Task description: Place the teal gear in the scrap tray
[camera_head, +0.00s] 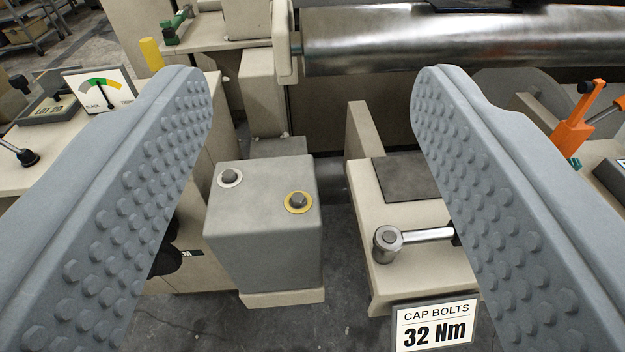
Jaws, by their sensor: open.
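My gripper (312,85) is open, with its two grey studded fingers at the left and right of the view and nothing between them. No teal gear can be made out in this view. No tray marked as scrap can be made out either.
A grey box (264,220) with two bolts stands below centre. Right of it are a wrench (415,238) on a beige block and a CAP BOLTS 32 Nm sign (434,324). A metal roller (400,38) spans the back. An orange-handled part (575,125) stands right.

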